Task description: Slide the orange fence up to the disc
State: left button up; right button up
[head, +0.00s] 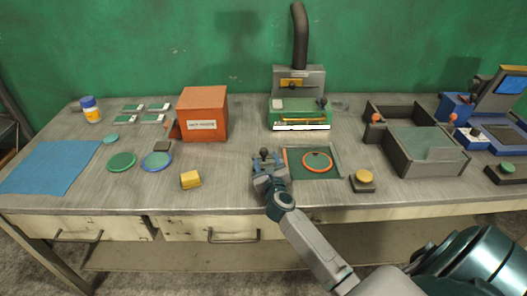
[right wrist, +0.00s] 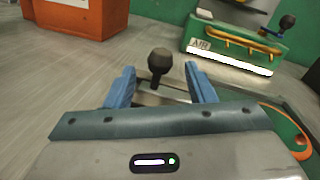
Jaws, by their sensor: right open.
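A flat disc with an orange rim (head: 331,161) lies on a green board with pale side rails (head: 338,162) in front of the grey-green machine. Part of the orange rim also shows at the right of the right wrist view (right wrist: 272,107). My right gripper (head: 266,158) is open at the board's left edge. In the right wrist view its blue fingers (right wrist: 161,84) stand on either side of a dark round knob (right wrist: 160,60) on a metal piece, with gaps visible. I cannot tell a clearly orange fence; the knobbed piece is partly hidden by my gripper. My left gripper is out of view.
An orange box (head: 203,115) stands behind left. A yellow block (head: 190,180) lies left of my gripper. A yellow button on a base (head: 363,180) stands right of the board. The machine (head: 298,95) stands behind; a dark-walled bin (head: 435,165) is at right.

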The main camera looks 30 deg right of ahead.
aim_at(265, 155)
jog(key=x, duration=0.5)
jog(key=shift+w, duration=0.1)
grip_shut()
jog(key=shift+d, duration=0.1)
